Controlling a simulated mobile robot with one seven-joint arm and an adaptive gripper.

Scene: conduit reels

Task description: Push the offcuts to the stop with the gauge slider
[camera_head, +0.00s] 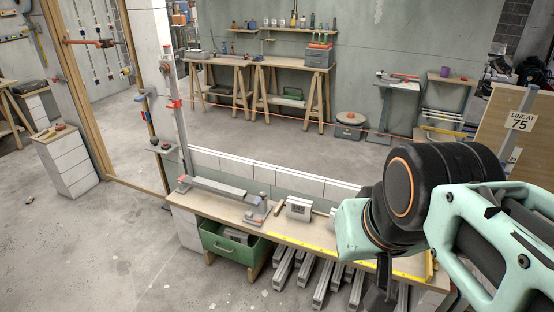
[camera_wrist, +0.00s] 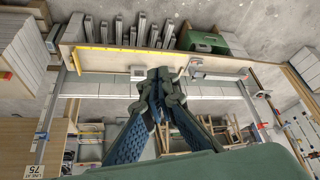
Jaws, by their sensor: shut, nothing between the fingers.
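My gripper (camera_head: 385,292) is over the right part of the bench. In the wrist view its fingers (camera_wrist: 160,78) come together and hold nothing. A long grey rail (camera_head: 218,190) lies on the left part of the bench and also shows in the wrist view (camera_wrist: 222,76). A grey upright fitting (camera_head: 258,212) stands at its right end. A grey block (camera_head: 298,208) sits apart, farther right; in the wrist view this block (camera_wrist: 138,73) is left of the fingertips. I cannot tell for sure which part is the gauge slider or the stop. Offcuts cannot be made out clearly.
A yellow scale strip (camera_head: 300,246) runs along the bench's front edge. Several grey lengths (camera_head: 322,284) stick out under the bench.

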